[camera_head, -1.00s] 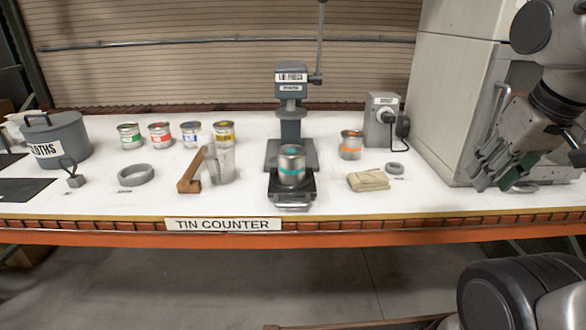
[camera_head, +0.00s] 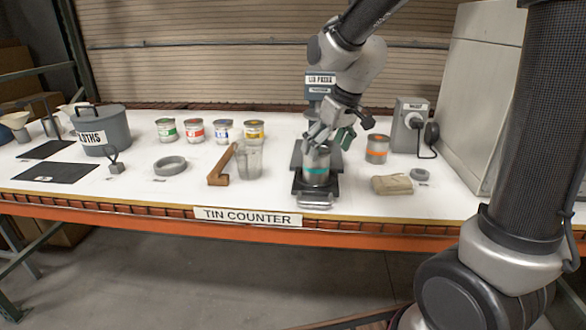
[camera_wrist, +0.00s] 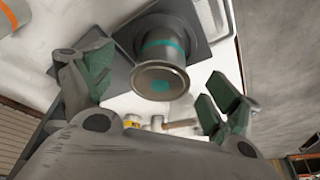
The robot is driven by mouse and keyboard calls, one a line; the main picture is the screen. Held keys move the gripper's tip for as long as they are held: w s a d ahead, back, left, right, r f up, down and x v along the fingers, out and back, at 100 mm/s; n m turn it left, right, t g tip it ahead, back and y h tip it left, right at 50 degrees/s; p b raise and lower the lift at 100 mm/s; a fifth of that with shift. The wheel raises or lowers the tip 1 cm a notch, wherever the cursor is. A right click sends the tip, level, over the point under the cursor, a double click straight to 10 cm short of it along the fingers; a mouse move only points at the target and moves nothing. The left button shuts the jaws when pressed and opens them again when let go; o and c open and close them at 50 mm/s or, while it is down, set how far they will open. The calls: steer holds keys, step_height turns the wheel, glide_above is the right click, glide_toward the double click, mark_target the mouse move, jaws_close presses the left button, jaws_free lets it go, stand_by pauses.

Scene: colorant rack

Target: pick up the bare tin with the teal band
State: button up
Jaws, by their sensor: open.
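The bare tin with the teal band (camera_head: 316,168) stands upright on the dark plate of the lid press (camera_head: 320,83), near the counter's front. In the wrist view the tin (camera_wrist: 160,80) shows its lid with a teal mark and the teal band on its side. My gripper (camera_head: 328,139) is open and empty, just above and behind the tin's top. In the wrist view the green-padded fingers of my gripper (camera_wrist: 157,80) stand apart to the left and right of the tin. No contact with the tin shows.
A tin with an orange band (camera_head: 377,149) and a folded cloth (camera_head: 391,185) are to the right. A grey box with a dial (camera_head: 408,118) is back right.

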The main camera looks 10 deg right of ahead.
mark_target(312, 163)
steer(key=shift+w+a+r, duration=0.4)
steer(key=shift+w, duration=0.2)
steer(key=shift+w+f+n+t, duration=0.15)
steer(key=shift+f+n+t, duration=0.1)
steer(key=shift+n+t, duration=0.05)
steer(key=x, duration=0.7)
steer(key=shift+a+f, duration=0.1)
steer(key=shift+a, duration=0.15)
steer(key=c, duration=1.2)
steer(key=shift+c, duration=0.6)
